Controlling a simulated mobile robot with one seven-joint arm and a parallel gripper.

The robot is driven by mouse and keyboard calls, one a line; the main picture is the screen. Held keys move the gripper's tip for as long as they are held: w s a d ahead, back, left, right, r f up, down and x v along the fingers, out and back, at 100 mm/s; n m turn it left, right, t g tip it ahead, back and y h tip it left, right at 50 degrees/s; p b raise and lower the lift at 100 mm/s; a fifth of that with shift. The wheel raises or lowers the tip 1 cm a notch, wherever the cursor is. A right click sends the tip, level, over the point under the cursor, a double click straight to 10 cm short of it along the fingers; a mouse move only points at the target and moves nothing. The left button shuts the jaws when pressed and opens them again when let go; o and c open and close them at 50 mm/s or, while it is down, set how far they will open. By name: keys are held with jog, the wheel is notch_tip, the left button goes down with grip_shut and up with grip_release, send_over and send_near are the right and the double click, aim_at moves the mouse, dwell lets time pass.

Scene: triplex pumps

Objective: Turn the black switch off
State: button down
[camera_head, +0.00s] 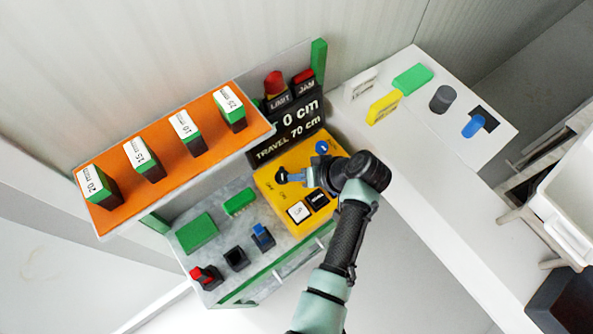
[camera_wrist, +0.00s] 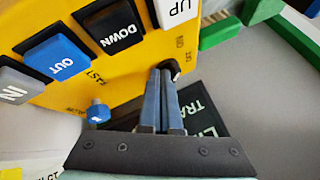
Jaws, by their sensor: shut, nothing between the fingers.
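The yellow control panel (camera_head: 272,186) lies on the grey bench, with OFF and ON lettering near the black switch (camera_head: 281,174). In the wrist view the black switch (camera_wrist: 173,69) shows only in part behind my fingertips, beside small lettering. My gripper (camera_head: 290,176) reaches in from the right with its fingers shut and nothing held. In the wrist view my gripper (camera_wrist: 165,76) has its tips right at the switch. I cannot tell whether they touch it. The switch's exact position is hidden by the fingers.
A blue knob (camera_head: 322,147) is on the panel's far right corner; a white button (camera_head: 298,211) and a black button (camera_head: 317,198) are on its near side. A black display (camera_head: 288,132) stands behind. An orange shelf (camera_head: 160,158) with several labelled blocks overhangs the left.

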aim_at(278, 183)
jog(key=shift+a, duration=0.1)
jog(key=shift+s+a+m+t+h+p, duration=0.2)
jog(key=shift+m+t+h+p, duration=0.1)
jog(key=shift+m+p, duration=0.25)
jog(key=shift+s+a+m+t+h+p, duration=0.1)
jog(key=shift+s+m+t+h+p, duration=0.2)
jog(key=shift+m, duration=0.35)
jog(key=shift+s+a+m+t+h+p, duration=0.15)
jog(key=shift+m+t+h+p, duration=0.15)
jog(key=shift+m, duration=0.25)
jog(key=shift+s+a+m+t+h+p, duration=0.1)
jog(key=shift+m+t+p, duration=0.1)
jog(key=shift+m+p, duration=0.3)
jog(key=shift+s+a, duration=0.3)
jog(key=shift+a, duration=0.65)
jog(key=shift+a, duration=0.3)
